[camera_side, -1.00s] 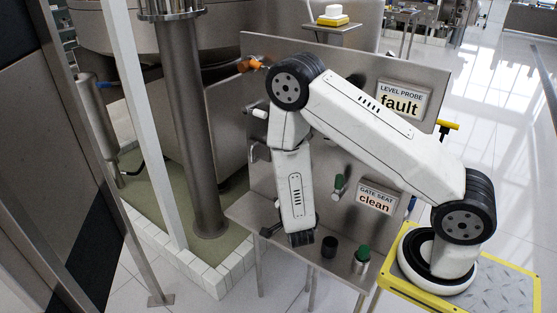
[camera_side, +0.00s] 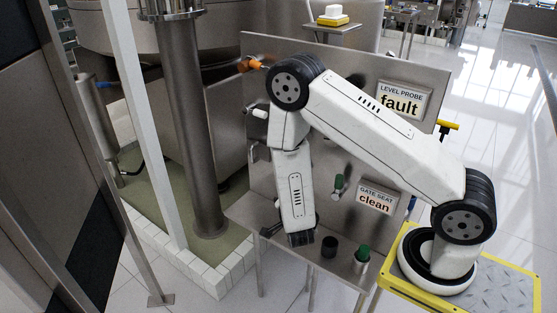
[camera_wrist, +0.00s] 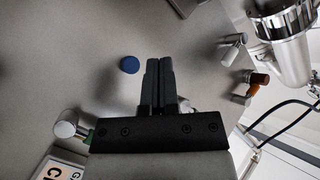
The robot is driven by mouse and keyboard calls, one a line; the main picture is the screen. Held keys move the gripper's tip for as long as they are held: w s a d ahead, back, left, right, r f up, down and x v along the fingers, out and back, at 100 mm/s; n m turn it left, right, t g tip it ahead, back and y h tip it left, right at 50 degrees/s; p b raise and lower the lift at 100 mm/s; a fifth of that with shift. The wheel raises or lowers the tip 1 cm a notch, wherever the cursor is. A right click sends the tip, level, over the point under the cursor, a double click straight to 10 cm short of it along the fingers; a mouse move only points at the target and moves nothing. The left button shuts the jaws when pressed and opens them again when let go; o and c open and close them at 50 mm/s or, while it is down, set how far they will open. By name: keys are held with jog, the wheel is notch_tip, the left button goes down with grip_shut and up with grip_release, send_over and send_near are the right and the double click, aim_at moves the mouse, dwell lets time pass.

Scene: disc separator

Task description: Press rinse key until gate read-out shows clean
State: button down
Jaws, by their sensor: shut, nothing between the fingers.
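The gate seat read-out (camera_side: 376,198) reads "clean" on the upright steel panel in the side view. A corner of it also shows at the lower left of the wrist view (camera_wrist: 62,170). A round blue button (camera_wrist: 129,64) sits on the grey panel in the wrist view; I cannot tell whether it is the rinse key, as no label shows. My gripper (camera_wrist: 158,62) is shut and empty, its fingertips just right of the blue button and seemingly apart from it. In the side view my gripper (camera_side: 301,239) hangs low before the panel; the button is hidden there.
A level probe read-out (camera_side: 401,100) reads "fault" higher on the panel. A green-tipped knob (camera_side: 339,182) sticks out left of the gate read-out. A black cup (camera_side: 329,246) and a green-topped piece (camera_side: 363,252) stand on the shelf close right of my gripper.

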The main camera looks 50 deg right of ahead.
dwell(0.7)
jog(key=shift+a, duration=1.25)
jog(key=shift+d, duration=0.15)
jog(key=d, duration=0.8)
jog(key=shift+d, duration=0.25)
jog(key=shift+d, duration=0.9)
dwell(2.6)
jog(key=shift+a, duration=0.9)
jog(key=shift+a, duration=0.1)
